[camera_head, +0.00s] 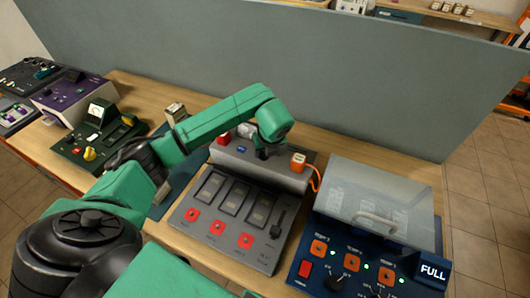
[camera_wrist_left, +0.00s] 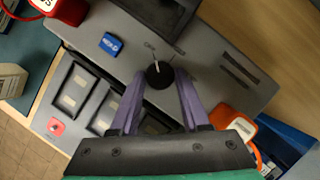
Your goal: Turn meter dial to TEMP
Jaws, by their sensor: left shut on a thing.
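The meter dial (camera_wrist_left: 159,75) is a small round black knob with a pale pointer line, on the sloped grey panel of the meter console (camera_wrist_left: 215,82). In the wrist view the pointer aims up and slightly left, toward a small label too blurred to read. My left gripper (camera_wrist_left: 161,80) is shut on the dial, one purple finger on each side. In the head view my left gripper (camera_head: 262,152) reaches down to the back panel of the grey console (camera_head: 190,210), and the dial is hidden there. My right gripper is not in view.
A blue block (camera_wrist_left: 111,43) and an orange plug (camera_wrist_left: 233,118) with a cable flank the dial. A blue console (camera_head: 345,262) with a clear raised cover (camera_head: 375,200) stands to the right. A green console (camera_head: 95,140) stands left. A grey partition (camera_head: 300,65) rises behind the bench.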

